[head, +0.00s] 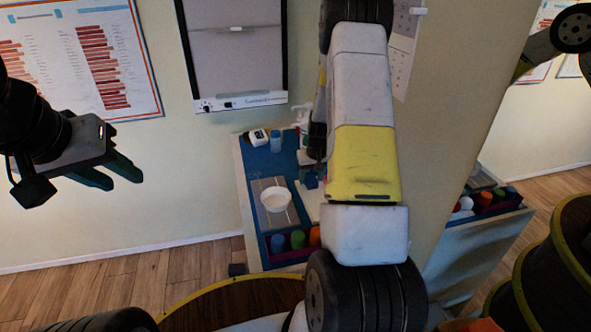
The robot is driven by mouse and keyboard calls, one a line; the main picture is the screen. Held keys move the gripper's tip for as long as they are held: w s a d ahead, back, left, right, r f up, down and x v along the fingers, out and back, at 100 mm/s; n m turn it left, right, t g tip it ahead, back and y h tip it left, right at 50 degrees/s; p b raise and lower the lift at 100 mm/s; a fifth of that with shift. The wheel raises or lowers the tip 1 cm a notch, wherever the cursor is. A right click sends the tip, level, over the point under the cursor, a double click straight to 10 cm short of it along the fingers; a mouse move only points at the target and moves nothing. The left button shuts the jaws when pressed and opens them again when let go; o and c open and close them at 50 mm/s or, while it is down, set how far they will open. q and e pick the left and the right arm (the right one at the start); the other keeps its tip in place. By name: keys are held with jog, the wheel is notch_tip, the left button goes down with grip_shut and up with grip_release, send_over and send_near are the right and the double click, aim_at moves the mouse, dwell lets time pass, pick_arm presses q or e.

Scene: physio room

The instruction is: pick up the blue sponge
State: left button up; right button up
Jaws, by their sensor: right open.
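My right gripper (313,168) hangs over the right part of the blue-topped cart, partly hidden behind my own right arm. It is open. A small blue patch (310,181) shows just at its tips. It may be the blue sponge or part of the fingers; I cannot tell which, nor whether they touch. No other sponge can be made out, and my arm covers the right side of the cart top. My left gripper (112,172) is at the far left, its dark green fingers apart and empty, in front of the wall and away from the cart.
The cart (243,190) holds a white bowl (276,199) on a grey mat, a blue cup (275,141), a small white device (258,137), and several coloured rolls in a front tray (290,256). A mirror at right reflects the cart. Wooden floor at left is clear.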

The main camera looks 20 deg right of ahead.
aim_at(310, 178)
jog(key=shift+f, duration=0.15)
grip_shut()
jog(key=shift+r, duration=0.45)
jog(key=v, duration=0.3)
jog(key=shift+w, duration=0.25)
jog(key=s+a, duration=0.3)
jog(key=s, duration=0.4)
jog(key=s+a+r, duration=0.1)
jog(key=s+a, duration=0.3)
jog(key=s, duration=0.3)
jog(key=shift+r, duration=0.1)
